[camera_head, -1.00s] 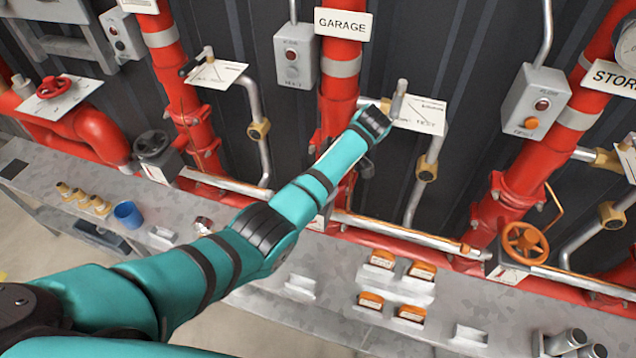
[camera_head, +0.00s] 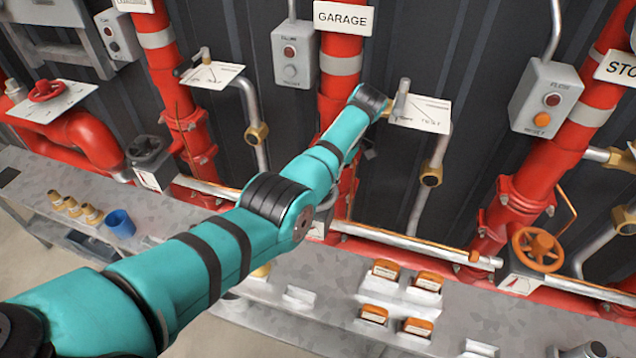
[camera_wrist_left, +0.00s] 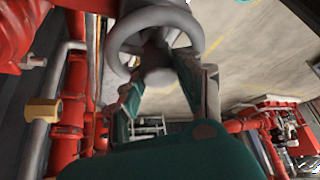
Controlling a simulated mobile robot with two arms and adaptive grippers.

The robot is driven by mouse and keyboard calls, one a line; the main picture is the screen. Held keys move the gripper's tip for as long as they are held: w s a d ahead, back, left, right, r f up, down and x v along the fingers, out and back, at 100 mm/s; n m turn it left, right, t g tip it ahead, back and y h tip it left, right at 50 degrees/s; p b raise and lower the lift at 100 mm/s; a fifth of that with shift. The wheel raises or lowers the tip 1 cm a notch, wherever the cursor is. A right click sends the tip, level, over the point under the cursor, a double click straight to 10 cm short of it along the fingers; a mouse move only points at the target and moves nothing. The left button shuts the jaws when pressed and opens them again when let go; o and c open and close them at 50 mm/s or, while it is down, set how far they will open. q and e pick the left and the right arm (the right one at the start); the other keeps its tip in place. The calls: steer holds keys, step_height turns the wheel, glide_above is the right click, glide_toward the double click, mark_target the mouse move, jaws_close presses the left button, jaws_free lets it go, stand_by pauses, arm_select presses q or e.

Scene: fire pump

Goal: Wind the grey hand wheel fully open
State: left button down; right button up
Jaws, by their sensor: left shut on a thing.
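The grey hand wheel (camera_wrist_left: 193,47) shows at the top of the left wrist view, with a thick rim and a hub. My left gripper (camera_wrist_left: 160,72) is shut on the wheel, with a finger on either side near its hub. The exact contact is hard to make out. In the head view my left arm reaches to the red pipe under the GARAGE sign (camera_head: 343,17). There the arm hides the gripper, and I cannot make out the held wheel. My right gripper is in neither view.
A dark hand wheel (camera_head: 149,147) is on the left pipe run and an orange one (camera_head: 538,249) on the right. A lever with a test plate (camera_head: 424,112) is close beside my wrist. The metal bench (camera_head: 320,270) carries orange-topped blocks (camera_head: 385,270) and a blue cup (camera_head: 121,223).

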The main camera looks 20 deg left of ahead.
arm_select(q)
steer(key=n+b, duration=0.1)
steer(key=n+g+h+b, duration=0.1)
steer(key=n, duration=0.1)
steer(key=shift+w+a+f, duration=0.1)
steer(key=shift+a+f, duration=0.05)
steer(key=shift+f, duration=0.05)
steer(key=n+b, duration=0.1)
steer(key=b, duration=0.1)
steer(key=shift+n+g+h+b, duration=0.3)
steer(key=shift+n+h+b, duration=0.1)
steer(key=shift+r+n, duration=0.15)
steer(key=shift+n, duration=0.15)
steer(key=c, duration=1)
jaws_free()
